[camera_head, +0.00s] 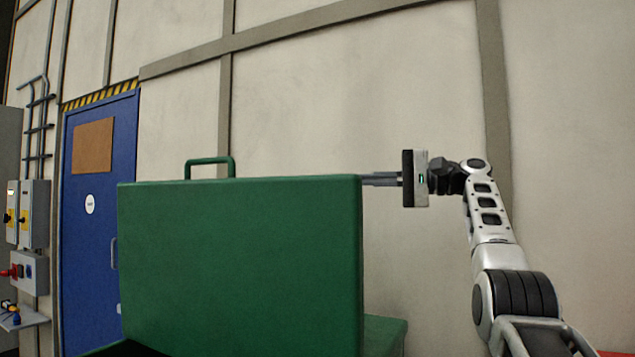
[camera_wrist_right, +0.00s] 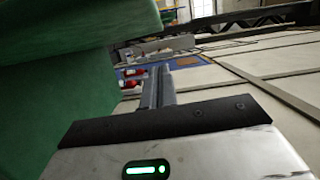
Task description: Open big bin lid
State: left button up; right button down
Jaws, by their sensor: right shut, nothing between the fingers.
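The big bin's green lid (camera_head: 240,270) stands raised, its broad face filling the middle of the head view. A green loop handle (camera_head: 210,160) shows above its top edge. A dark gap shows at the bottom left below the lid, and part of the green bin body (camera_head: 384,335) shows at the lower right. My right gripper (camera_head: 372,179) is at the lid's upper right edge, shut and empty. Its fingertips meet the lid's outline; I cannot tell if they touch it. In the right wrist view, the fingers (camera_wrist_right: 158,85) are together beside a green surface (camera_wrist_right: 60,90). My left gripper is out of view.
A pale panelled wall (camera_head: 420,90) stands behind the bin. A blue door (camera_head: 90,220) and electrical boxes (camera_head: 28,215) are at the left. The space above the lid looks clear.

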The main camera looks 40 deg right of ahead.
aim_at(327, 181)
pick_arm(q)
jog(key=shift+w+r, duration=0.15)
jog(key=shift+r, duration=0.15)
pick_arm(e)
jog(key=w+a, duration=0.1)
jog(key=a, duration=0.1)
jog(key=w+a, duration=0.2)
jog(key=a, duration=0.1)
jog(key=w+a, duration=0.2)
jog(key=a, duration=0.1)
jog(key=shift+w+f, duration=0.1)
jog(key=shift+f, duration=0.05)
